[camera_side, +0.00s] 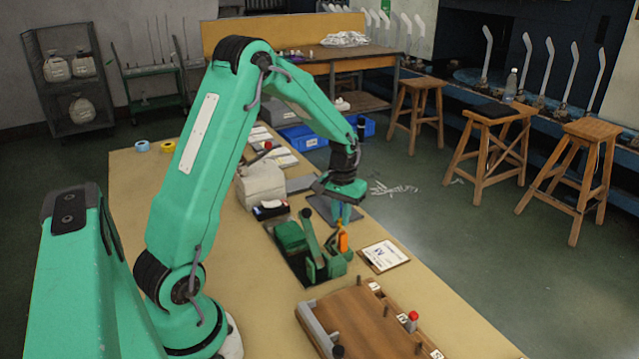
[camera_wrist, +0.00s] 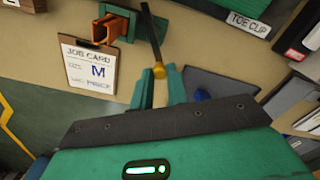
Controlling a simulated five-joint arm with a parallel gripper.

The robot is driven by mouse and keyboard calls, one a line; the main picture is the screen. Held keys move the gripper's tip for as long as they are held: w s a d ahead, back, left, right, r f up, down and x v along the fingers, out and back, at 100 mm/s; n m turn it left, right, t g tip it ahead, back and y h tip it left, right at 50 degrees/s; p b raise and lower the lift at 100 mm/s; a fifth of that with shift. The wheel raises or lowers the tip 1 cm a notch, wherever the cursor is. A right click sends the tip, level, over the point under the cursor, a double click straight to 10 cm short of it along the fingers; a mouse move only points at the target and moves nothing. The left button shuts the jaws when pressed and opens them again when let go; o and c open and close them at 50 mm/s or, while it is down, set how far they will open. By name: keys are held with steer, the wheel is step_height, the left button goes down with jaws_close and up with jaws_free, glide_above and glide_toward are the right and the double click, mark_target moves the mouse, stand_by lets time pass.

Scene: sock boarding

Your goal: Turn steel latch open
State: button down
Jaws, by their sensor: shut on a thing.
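In the wrist view a dark bar, which looks like the steel latch (camera_wrist: 151,38), runs down from the top to a yellow tip (camera_wrist: 159,71). My gripper (camera_wrist: 158,80) has its two green fingers on either side of that tip and is shut on it. In the side view my gripper (camera_side: 343,214) points down just above a green fixture (camera_side: 320,257). An orange part (camera_side: 343,242) shows there below the fingertips; it also shows in a green housing in the wrist view (camera_wrist: 105,28). The latch's pivot is not clear.
A job card (camera_side: 384,254) marked M lies beside the fixture. A wooden board (camera_side: 375,320) with pegs and a red knob (camera_side: 413,316) is nearer the camera. The bench's right edge is close.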

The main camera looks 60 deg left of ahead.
stand_by(0.4)
steer(key=c, duration=1.4)
jaws_free()
steer(key=shift+o, duration=0.2)
steer(key=shift+r, duration=0.15)
steer(key=shift+r, duration=3.8)
steer(key=s+d+r+m+t, duration=0.3)
steer(key=s+d+r, duration=0.5)
steer(key=d+r, duration=0.2)
steer(key=s+d+r+m+t, duration=0.1)
steer(key=s+d+m+t, duration=0.1)
steer(key=s+d, duration=0.5)
steer(key=s+m, duration=0.1)
steer(key=s, duration=0.3)
steer(key=shift+s+d+r+t, duration=0.2)
steer(key=shift+r+t, duration=0.1)
